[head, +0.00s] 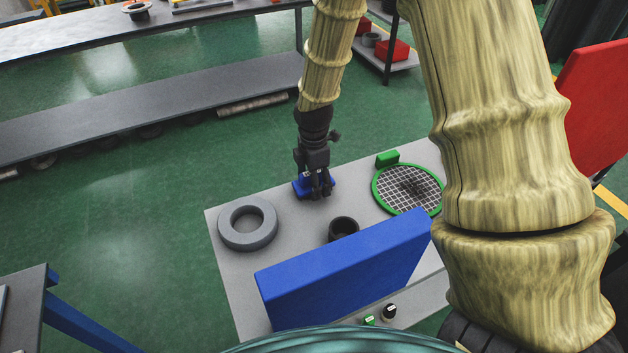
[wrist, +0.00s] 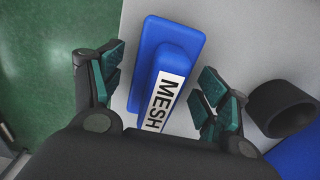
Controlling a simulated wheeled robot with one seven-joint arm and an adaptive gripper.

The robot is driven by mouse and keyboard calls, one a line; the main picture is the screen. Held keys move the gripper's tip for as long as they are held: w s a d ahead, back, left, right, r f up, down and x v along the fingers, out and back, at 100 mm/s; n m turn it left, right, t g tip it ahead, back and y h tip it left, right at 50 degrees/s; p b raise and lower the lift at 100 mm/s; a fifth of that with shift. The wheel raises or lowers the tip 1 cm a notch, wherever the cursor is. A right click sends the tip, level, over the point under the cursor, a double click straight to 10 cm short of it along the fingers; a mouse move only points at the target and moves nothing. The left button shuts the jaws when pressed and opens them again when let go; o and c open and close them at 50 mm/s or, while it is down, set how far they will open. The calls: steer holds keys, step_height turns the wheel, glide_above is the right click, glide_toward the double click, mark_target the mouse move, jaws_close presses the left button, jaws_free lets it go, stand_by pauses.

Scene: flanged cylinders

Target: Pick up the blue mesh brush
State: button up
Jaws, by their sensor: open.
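The blue mesh brush (wrist: 172,48) is a blue block with a raised blue handle and a white label reading "MESH". It lies on the grey tabletop near its far edge; in the head view the brush (head: 301,187) is partly hidden by my gripper (head: 319,190). In the wrist view my gripper (wrist: 157,92) is open, with one finger on each side of the brush's handle. The fingers appear apart from the brush. The lower part of the brush is hidden by the gripper body.
On the table (head: 290,245) are a grey ring (head: 247,241), a dark cup-like cylinder (head: 343,226), a green-rimmed mesh disc (head: 386,204) and a green block (head: 387,158). An upright blue panel (head: 345,268) stands at the near side. Bare tabletop lies between the ring and cylinder.

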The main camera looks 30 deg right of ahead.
steer(key=shift+f, duration=0.3)
steer(key=c, duration=1.2)
steer(key=shift+r, duration=0.1)
step_height(320, 180, up, 18)
steer(key=b, duration=0.3)
